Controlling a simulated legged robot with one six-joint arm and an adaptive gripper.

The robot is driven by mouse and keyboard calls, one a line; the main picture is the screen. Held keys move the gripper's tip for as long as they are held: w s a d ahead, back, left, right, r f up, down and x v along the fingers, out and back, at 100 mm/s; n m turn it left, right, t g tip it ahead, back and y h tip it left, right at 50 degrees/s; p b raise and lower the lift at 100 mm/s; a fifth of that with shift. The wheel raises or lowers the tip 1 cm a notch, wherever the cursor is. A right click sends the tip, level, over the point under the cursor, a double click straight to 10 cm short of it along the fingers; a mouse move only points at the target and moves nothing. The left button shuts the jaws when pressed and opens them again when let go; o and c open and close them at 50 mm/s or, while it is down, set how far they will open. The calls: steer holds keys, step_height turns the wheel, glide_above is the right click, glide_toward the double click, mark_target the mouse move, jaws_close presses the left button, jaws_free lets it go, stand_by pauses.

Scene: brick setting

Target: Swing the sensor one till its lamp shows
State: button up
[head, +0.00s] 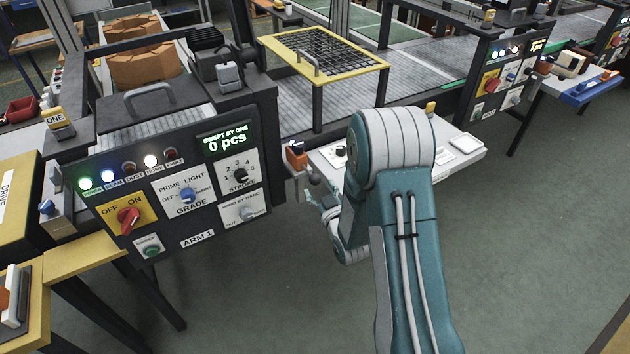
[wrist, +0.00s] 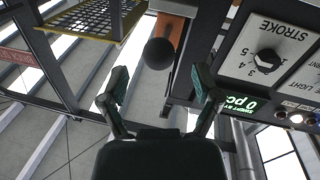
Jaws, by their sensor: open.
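A small yellow-topped unit labelled ONE (head: 58,122) stands at the left, behind the black control panel (head: 185,195) marked ARM 1. On that panel the green lamp (head: 85,183), the bluish lamp (head: 108,176) and a white lamp (head: 150,161) are lit; an amber lamp (head: 129,168) and a red lamp (head: 171,154) look dark. My gripper (wrist: 160,98) is open and empty. A dark round knob (wrist: 158,53) shows beyond the gap between its fingers, apart from them. In the head view my gripper (head: 326,197) is right of the panel, partly hidden by my arm.
The panel's green display (head: 226,141) reads "SWEPT BY ONE 0 pcs". It carries a red switch (head: 128,219), a GRADE knob (head: 187,195) and a STROKE knob (head: 240,175). A yellow-framed mesh guard (head: 322,40) stands behind. Open floor lies at right.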

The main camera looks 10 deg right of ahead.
steer(key=s+d, duration=0.1)
steer(key=s, duration=0.7)
steer(key=shift+w, duration=0.1)
step_height(320, 180, up, 13)
steer(key=s+d+m+g+h, duration=0.1)
steer(key=s+m+g+h, duration=0.15)
steer(key=g, duration=0.35)
steer(key=s+a+r+g, duration=0.1)
steer(key=s+r+g, duration=0.2)
steer(key=s, duration=0.8)
steer(key=s+a+r+m+g, duration=0.1)
steer(key=s+r+g, duration=0.2)
steer(key=s, duration=0.8)
step_height(320, 180, up, 2)
steer(key=shift+r, duration=0.15)
